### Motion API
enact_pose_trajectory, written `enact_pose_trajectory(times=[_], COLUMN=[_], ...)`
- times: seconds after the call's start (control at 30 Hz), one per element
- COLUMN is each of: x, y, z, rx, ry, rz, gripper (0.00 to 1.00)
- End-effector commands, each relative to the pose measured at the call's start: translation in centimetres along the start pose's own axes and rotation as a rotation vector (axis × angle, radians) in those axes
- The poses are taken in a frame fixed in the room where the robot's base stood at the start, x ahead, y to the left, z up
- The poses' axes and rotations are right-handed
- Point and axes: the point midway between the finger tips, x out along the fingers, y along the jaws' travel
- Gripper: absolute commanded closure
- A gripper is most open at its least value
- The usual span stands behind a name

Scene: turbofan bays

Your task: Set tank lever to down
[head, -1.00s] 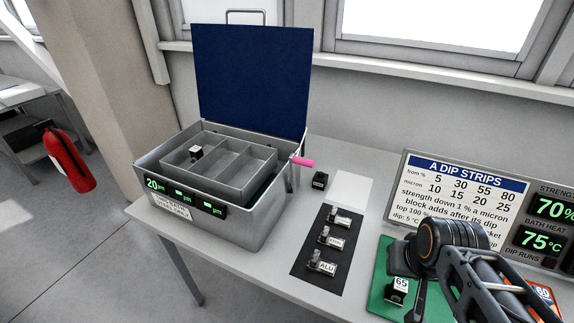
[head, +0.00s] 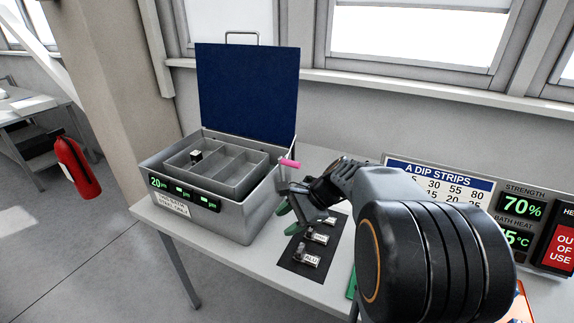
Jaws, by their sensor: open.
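The tank (head: 212,225) is a grey metal box on the table with its dark blue lid (head: 247,95) standing open. Its lever has a pink handle (head: 290,163) at the right side near the rim, sticking out to the right, roughly level. My gripper (head: 286,198) is open and empty, just below and in front of the pink handle, beside the tank's right wall. It appears apart from the handle. My arm hides part of the table and sign behind it.
A divided tray (head: 228,167) with a small block (head: 196,156) sits in the tank. A black mat (head: 294,266) with labelled pieces, one marked ALU (head: 309,261), lies below my gripper. A sign with strength and heat displays (head: 520,207) stands at right.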

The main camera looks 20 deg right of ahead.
Motion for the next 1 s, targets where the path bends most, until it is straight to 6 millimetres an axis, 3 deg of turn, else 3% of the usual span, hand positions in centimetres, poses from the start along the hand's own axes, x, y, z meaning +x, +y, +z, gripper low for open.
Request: enact_pose_trajectory(times=[0.1,0.2,0.33,0.47,0.67,1.0], x=[-2.5,-5.1,-8.3,-10.4,-10.5,-6.6], y=[-4.3,-6.8,-8.5,-9.1,-10.5,-15.1], z=[-4.1,-7.5,-11.6,-14.3,-14.8,-12.5], rx=[0.409,0.661,0.874,0.983,1.029,1.028], ry=[-0.23,-0.417,-0.619,-0.749,-0.816,-0.813], rz=[-0.175,-0.299,-0.418,-0.488,-0.518,-0.517], gripper=[0.52,0.52,0.52,0.52,0.52,0.52])
